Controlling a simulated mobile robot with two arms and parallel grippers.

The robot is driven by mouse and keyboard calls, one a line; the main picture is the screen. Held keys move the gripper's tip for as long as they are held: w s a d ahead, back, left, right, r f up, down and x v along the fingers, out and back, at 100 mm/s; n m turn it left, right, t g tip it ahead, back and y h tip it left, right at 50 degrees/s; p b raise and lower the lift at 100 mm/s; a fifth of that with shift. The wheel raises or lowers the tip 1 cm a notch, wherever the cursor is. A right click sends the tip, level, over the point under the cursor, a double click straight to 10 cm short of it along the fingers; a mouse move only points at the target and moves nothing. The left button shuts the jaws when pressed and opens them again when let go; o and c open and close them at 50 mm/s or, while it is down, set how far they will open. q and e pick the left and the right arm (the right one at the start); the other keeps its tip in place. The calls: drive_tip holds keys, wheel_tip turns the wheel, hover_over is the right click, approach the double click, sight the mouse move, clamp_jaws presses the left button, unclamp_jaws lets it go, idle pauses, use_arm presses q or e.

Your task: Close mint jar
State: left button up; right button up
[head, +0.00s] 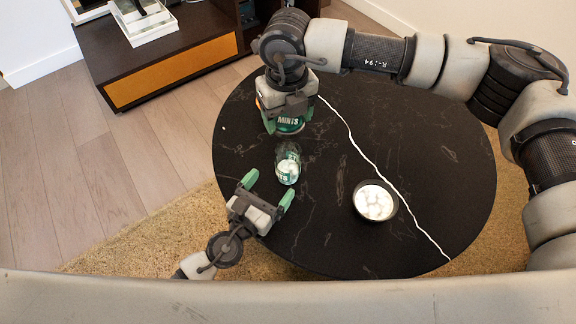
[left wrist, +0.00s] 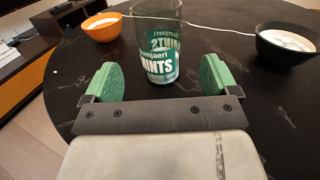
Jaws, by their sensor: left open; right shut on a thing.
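The mint jar (head: 288,168) is clear glass with a green printed label and white pieces inside.
A black bowl (head: 393,213) with white contents stands right of the jar. An orange bowl (left wrist: 101,30) is at the far left in the left wrist view, mostly hidden behind my right gripper in the head view. A white line crosses the table (head: 440,150). The right side is clear.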

sight(282, 174)
use_arm(q)
drive_tip(key=shift+f+x, duration=0.2)
drive_tip(key=shift+x, duration=1.05)
drive_tip(key=shift+f+x, duration=0.2)
drive_tip(key=shift+x, duration=1.05)
drive_tip(key=shift+f+x, duration=0.25)
drive_tip(key=shift+x, duration=0.95)
drive_tip(key=shift+c, duration=0.5)
drive_tip(key=c, duration=1.3)
use_arm(e)
drive_tip(key=shift+f, duration=2.55)
drive_tip(key=shift+f, duration=0.1)
drive_tip(key=shift+f, duration=0.8)
drive_tip(key=shift+f, duration=0.55)
